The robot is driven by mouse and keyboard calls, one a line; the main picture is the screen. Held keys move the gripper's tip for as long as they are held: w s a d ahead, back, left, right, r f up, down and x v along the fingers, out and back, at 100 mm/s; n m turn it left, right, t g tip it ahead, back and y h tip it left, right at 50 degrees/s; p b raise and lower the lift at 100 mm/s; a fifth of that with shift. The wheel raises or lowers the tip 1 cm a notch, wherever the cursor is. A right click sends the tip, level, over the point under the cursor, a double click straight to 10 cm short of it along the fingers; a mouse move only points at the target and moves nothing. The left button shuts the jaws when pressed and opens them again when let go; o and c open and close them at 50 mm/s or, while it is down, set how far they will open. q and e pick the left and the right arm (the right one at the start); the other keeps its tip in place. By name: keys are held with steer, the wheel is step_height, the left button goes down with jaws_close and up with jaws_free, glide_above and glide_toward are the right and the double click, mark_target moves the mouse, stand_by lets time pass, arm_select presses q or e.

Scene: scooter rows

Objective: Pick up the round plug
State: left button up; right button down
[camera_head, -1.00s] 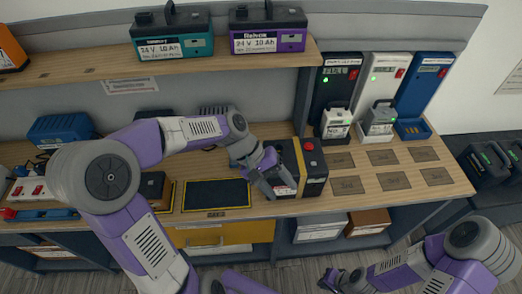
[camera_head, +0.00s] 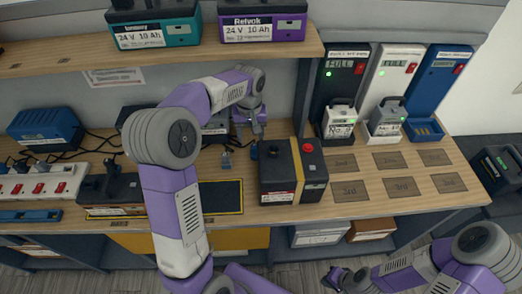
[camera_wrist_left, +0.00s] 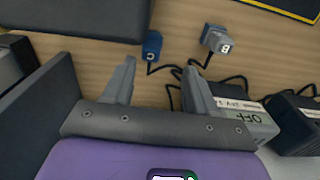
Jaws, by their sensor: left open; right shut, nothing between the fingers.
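Two plugs on cables lie on the wooden bench: a small blue plug (camera_head: 254,150), also in the left wrist view (camera_wrist_left: 152,45), and a grey plug with a pale face (camera_head: 226,159), also in the left wrist view (camera_wrist_left: 216,39). I cannot tell for sure which is the round plug. My left gripper (camera_head: 250,130) is open and empty above the bench, behind them. In the left wrist view its fingers (camera_wrist_left: 159,70) point toward the plugs, the blue one ahead between the tips, the grey one further right. My right gripper (camera_head: 336,277) is shut and empty at the bottom.
Chargers (camera_head: 338,95) line the back right. A power strip (camera_head: 40,184) lies at left. A shelf (camera_head: 170,65) overhangs the bench. Numbered pads at right are empty.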

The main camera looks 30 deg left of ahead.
mark_target(255, 147)
arm_select(q)
steer(key=shift+w+d+f, duration=0.1)
steer(key=shift+w+d, duration=0.05)
steer(key=shift+d, duration=0.1)
steer(key=shift+f+b, duration=0.45)
steer(key=shift+f, duration=0.35)
steer(key=f, duration=0.1)
steer(key=f+b, duration=0.1)
steer(key=f, duration=0.1)
steer(key=f+b, duration=0.1)
steer(key=f, duration=0.1)
steer(key=shift+w+d+f, duration=0.15)
steer(key=shift+w+d, duration=0.05)
steer(key=shift+d, duration=0.05)
steer(key=c, duration=1.1)
steer(key=shift+o, duration=0.2)
